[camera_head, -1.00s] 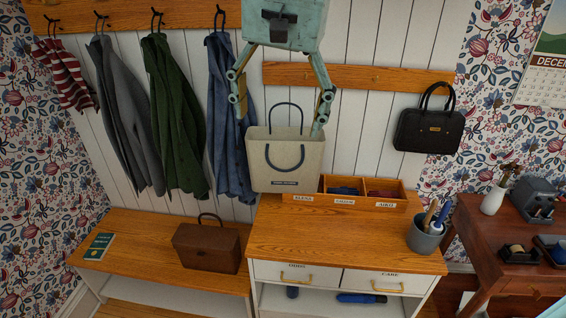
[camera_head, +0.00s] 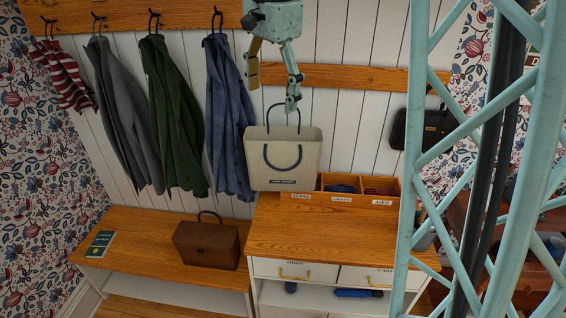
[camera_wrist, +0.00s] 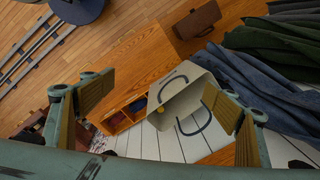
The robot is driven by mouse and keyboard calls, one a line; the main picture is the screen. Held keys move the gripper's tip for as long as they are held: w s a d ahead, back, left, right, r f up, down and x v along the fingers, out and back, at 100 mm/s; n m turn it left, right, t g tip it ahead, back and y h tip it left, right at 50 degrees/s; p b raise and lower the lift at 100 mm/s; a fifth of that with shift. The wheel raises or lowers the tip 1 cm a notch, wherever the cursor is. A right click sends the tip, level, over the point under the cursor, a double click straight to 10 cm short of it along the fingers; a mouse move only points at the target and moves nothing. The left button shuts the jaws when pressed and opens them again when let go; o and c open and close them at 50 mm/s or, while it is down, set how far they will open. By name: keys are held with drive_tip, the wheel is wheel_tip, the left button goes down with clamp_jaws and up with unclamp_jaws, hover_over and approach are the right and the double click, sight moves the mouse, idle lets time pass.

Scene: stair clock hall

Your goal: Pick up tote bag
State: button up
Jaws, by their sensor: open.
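The beige tote bag (camera_head: 283,160) with dark looped handles stands upright on the wooden cabinet top, at its back left corner, against the white panelled wall. My gripper (camera_head: 272,92) is above the bag in the head view, its fingers spread and empty. One finger hangs near the bag's top edge; I cannot tell whether it touches the rear handle. In the wrist view, the tote bag (camera_wrist: 187,103) lies between my gripper's open fingers (camera_wrist: 165,110), some way beyond them, with both handles showing.
A wooden sorter (camera_head: 360,190) with labelled compartments stands right of the bag. A blue jacket (camera_head: 228,120) hangs close on its left. A brown case (camera_head: 207,244) sits on the bench. A black handbag (camera_head: 430,128) hangs at right, partly behind my lattice arm. The cabinet's front top (camera_head: 320,232) is clear.

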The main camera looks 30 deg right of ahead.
drive_tip(key=w+d+f+m+p, duration=0.2)
drive_tip(key=w+d+f+m, duration=0.25)
drive_tip(key=w+d, duration=0.4)
drive_tip(key=m+g+p, duration=0.1)
drive_tip(key=m+p, duration=0.1)
drive_tip(key=m, duration=0.2)
hover_over(283, 136)
drive_tip(key=s+a, duration=0.2)
drive_tip(key=s, duration=0.2)
wheel_tip(283, 136, down, 7)
drive_tip(key=shift+s+a+f, duration=0.1)
drive_tip(key=shift+s+a, duration=0.05)
drive_tip(key=shift+s, duration=0.1)
wheel_tip(283, 136, down, 9)
drive_tip(key=shift+r, duration=0.2)
wheel_tip(283, 136, down, 5)
drive_tip(key=shift+f+p, duration=0.1)
drive_tip(key=shift+p, duration=0.3)
drive_tip(key=shift+s, duration=0.1)
drive_tip(key=shift+c, duration=0.6)
